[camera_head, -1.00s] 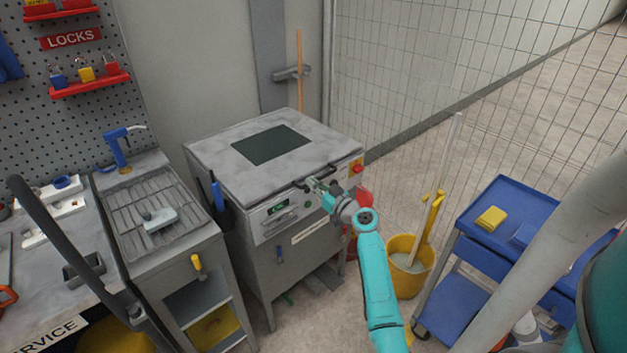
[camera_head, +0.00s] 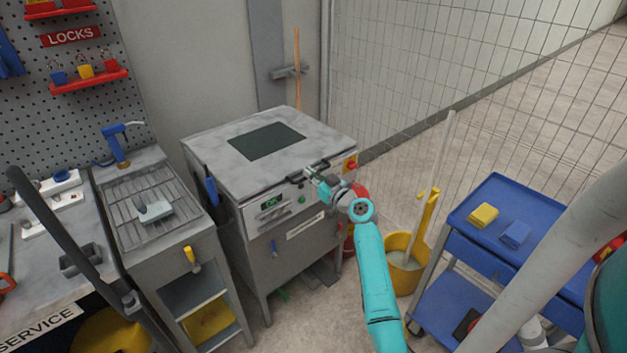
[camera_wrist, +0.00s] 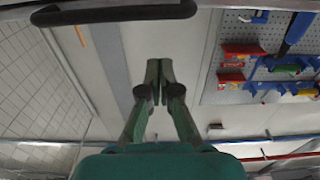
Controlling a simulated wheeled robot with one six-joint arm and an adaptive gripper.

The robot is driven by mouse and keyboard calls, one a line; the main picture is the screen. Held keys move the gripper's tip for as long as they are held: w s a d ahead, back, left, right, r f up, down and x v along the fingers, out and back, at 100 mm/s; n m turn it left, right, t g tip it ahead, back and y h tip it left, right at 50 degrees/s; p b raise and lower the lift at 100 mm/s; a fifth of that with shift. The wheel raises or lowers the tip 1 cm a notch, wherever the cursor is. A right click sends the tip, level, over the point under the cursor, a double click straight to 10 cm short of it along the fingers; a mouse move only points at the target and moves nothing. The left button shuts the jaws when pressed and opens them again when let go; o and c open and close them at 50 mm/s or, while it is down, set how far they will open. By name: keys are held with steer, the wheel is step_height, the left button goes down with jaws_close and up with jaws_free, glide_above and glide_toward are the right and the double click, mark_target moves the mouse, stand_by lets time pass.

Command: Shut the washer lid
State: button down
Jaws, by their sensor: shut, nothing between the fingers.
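The washer (camera_head: 288,236) is a grey metal cabinet with a green display and a red button on its front panel. Its grey lid (camera_head: 215,155), with a dark window, lies flat on top and looks down on the body; I cannot make out a gap. A black handle (camera_head: 278,184) runs along the lid's front edge. My gripper (camera_head: 311,174) is at the front edge beside the handle, with its fingers together and empty. In the wrist view the closed fingers (camera_wrist: 157,68) point up, apart in the picture from the dark handle bar (camera_wrist: 115,12).
A sink bench (camera_head: 158,222) stands to the left of the washer. A yellow mop bucket (camera_head: 403,277) and a blue cart (camera_head: 470,240) stand to the right. A wire fence (camera_head: 400,80) is behind. A lock pegboard (camera_head: 95,105) hangs at the left.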

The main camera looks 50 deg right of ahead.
steer(key=s+a+f, duration=0.1)
steer(key=s+f, duration=0.3)
steer(key=s, duration=0.3)
steer(key=shift+a+f, duration=0.2)
steer(key=shift+a, duration=0.15)
steer(key=shift+s+a+f, duration=0.1)
steer(key=s+a+f+m+g, duration=0.1)
steer(key=s+a+f+g, duration=0.15)
steer(key=a+f, duration=0.6)
steer(key=s+a+f+m+g, duration=0.1)
steer(key=s+a+f, duration=0.35)
steer(key=a, duration=0.75)
steer(key=s+a+f, duration=0.2)
steer(key=s+a, duration=0.9)
steer(key=a, duration=0.1)
steer(key=s+a+r+n+y, duration=0.2)
steer(key=s+a+r, duration=0.3)
steer(key=s+r, duration=0.2)
steer(key=s+a+r+n+y, duration=0.2)
steer(key=s+a+r, duration=0.3)
steer(key=s, duration=0.7)
step_height(320, 180, up, 2)
steer(key=shift+a+r, duration=0.2)
steer(key=shift+a, duration=0.2)
steer(key=shift+s, duration=0.1)
